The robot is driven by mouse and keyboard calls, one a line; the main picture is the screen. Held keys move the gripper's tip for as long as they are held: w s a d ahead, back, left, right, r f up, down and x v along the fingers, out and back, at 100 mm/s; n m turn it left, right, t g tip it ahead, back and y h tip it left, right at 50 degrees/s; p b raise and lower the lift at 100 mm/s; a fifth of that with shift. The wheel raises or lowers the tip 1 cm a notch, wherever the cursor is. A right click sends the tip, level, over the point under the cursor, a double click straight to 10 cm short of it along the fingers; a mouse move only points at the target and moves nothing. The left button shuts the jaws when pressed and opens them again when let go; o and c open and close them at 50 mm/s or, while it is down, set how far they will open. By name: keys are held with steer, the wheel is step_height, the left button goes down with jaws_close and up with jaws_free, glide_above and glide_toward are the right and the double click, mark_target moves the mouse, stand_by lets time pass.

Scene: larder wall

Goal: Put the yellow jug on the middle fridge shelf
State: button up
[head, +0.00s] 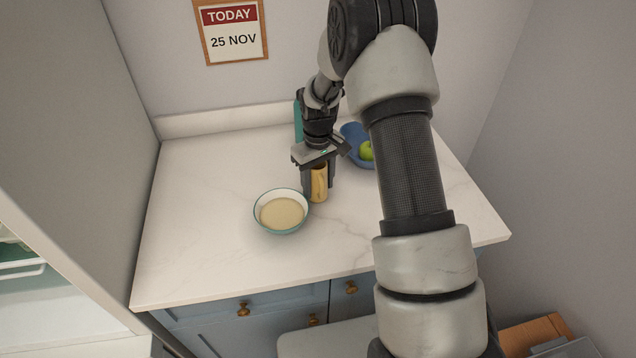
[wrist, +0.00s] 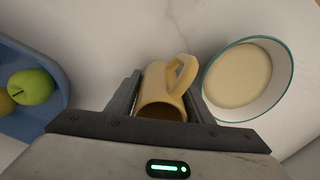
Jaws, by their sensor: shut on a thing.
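The yellow jug (head: 319,184) stands upright on the white marble worktop, right of the bowl. In the wrist view the jug (wrist: 160,105) sits between the two fingers, with its handle pointing toward the bowl. My gripper (head: 319,186) comes down from above and is shut on the jug. It also shows in the wrist view (wrist: 163,98). The fridge is at the lower left of the head view, where part of a pale shelf (head: 22,268) shows. I cannot tell which shelf it is, and most of the inside is hidden.
A teal-rimmed bowl (head: 281,212) with beige contents stands close left of the jug. A blue tray (wrist: 52,103) with a green apple (wrist: 30,87) lies on the other side, partly behind my arm. A teal object (head: 298,122) stands behind my gripper. The worktop's left half is clear.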

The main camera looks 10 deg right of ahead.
steer(key=shift+f, duration=0.2)
steer(key=o, duration=1.4)
